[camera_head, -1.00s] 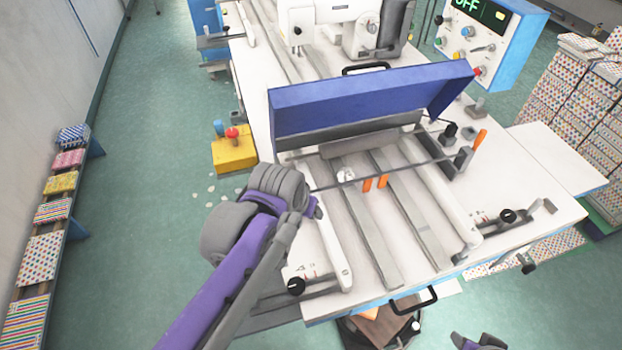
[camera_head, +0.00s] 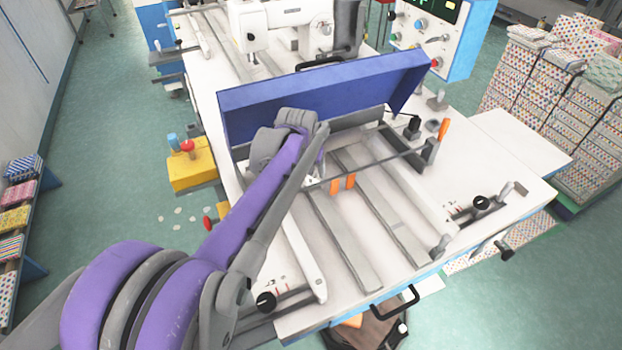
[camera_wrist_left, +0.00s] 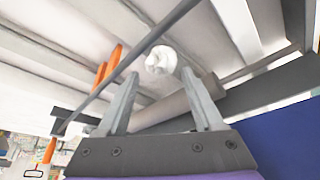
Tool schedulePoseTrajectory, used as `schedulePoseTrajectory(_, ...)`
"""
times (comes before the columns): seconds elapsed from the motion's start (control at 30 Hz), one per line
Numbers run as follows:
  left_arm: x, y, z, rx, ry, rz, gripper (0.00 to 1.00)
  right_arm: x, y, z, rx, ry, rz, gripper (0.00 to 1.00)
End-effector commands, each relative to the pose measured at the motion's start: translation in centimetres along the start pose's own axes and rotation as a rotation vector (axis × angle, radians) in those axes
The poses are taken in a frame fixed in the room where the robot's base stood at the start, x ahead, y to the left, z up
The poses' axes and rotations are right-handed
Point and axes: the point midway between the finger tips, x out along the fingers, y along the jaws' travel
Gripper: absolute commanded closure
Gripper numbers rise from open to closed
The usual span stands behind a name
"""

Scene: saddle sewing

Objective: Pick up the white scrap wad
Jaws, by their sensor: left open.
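The white scrap wad (camera_wrist_left: 161,60) is a small crumpled lump in the left wrist view, lying beside a thin dark bar. My left gripper (camera_wrist_left: 161,74) is open, with its two grey fingers pointing at the wad and the wad lined up with the gap at their tips. I cannot tell whether the fingertips are level with it. My right gripper is not in view.
A blue raised cover (camera_head: 320,95) stands right behind my left wrist. A thin bar and two orange tabs (camera_head: 343,183) lie close to the wad. Grey rails (camera_head: 345,240) run along the table. A yellow box with a red knob (camera_head: 190,172) is at the left.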

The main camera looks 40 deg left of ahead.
Motion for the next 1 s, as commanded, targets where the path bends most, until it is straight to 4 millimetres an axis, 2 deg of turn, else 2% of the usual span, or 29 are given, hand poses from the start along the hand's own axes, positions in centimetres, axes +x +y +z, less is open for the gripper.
schedulePoseTrajectory(0.3,4.4,-0.1,0.1,0.001,0.0,0.0,0.32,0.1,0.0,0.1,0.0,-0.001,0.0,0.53)
schedulePoseTrajectory(0.4,5.0,-0.1,0.1,0.001,0.0,0.0,0.32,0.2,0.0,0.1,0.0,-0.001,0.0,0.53)
schedulePoseTrajectory(0.63,5.0,-0.1,0.1,0.001,0.0,0.0,0.34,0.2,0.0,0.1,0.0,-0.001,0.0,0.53)
schedulePoseTrajectory(0.93,5.0,-0.1,0.1,0.001,0.0,0.0,0.88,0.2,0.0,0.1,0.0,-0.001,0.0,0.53)
schedulePoseTrajectory(0.97,5.0,-0.1,0.1,0.001,0.0,0.0,0.92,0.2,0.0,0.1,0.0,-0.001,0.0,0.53)
schedulePoseTrajectory(1.0,5.0,-0.1,0.1,0.001,0.0,0.0,0.93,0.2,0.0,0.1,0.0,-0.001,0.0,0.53)
